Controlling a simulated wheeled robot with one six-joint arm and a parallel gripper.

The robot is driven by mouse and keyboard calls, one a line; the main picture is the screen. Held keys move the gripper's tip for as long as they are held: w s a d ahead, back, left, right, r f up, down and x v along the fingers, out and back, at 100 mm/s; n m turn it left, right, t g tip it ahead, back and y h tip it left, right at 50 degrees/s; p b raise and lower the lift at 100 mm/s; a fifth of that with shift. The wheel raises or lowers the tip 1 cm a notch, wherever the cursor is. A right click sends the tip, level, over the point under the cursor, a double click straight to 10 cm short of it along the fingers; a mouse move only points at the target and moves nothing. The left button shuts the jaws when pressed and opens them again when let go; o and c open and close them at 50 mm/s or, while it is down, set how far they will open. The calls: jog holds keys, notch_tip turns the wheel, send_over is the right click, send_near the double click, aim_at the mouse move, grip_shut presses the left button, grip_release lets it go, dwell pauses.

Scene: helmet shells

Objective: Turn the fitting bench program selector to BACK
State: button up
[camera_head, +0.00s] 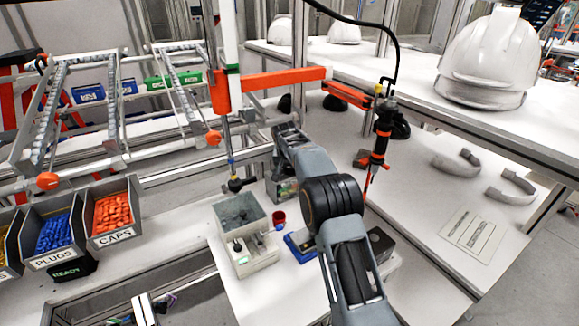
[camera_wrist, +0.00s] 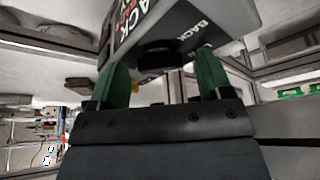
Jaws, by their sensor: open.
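In the wrist view, a grey box (camera_wrist: 222,14) fills the top middle, with white BACK lettering and some red lettering, partly cut off by the frame. A dark round knob (camera_wrist: 162,58), apparently the program selector, shows on its near face; which way it points cannot be told. My gripper (camera_wrist: 161,68) is open, with one green finger on each side of the knob in the picture. Nothing is held, and contact with the knob cannot be made out. In the head view my arm hides most of the gripper, and the selector cannot be made out there.
A red-black hanging driver (camera_head: 381,140) is to the right. Bins of plugs (camera_head: 55,235) and caps (camera_head: 112,212) stand at left. A white helmet (camera_head: 490,60) sits at upper right.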

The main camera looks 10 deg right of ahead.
jog(key=shift+c, duration=0.4)
jog(key=c, duration=0.8)
jog(key=shift+n+t+y, duration=0.3)
jog(key=shift+n+y, duration=0.2)
jog(key=shift+n, duration=0.7)
jog(key=shift+c, duration=0.2)
jog(key=o, duration=0.9)
jog(key=shift+r, duration=0.1)
jog(key=b+v, duration=0.2)
jog(key=v, duration=1.1)
jog(key=shift+r, duration=0.35)
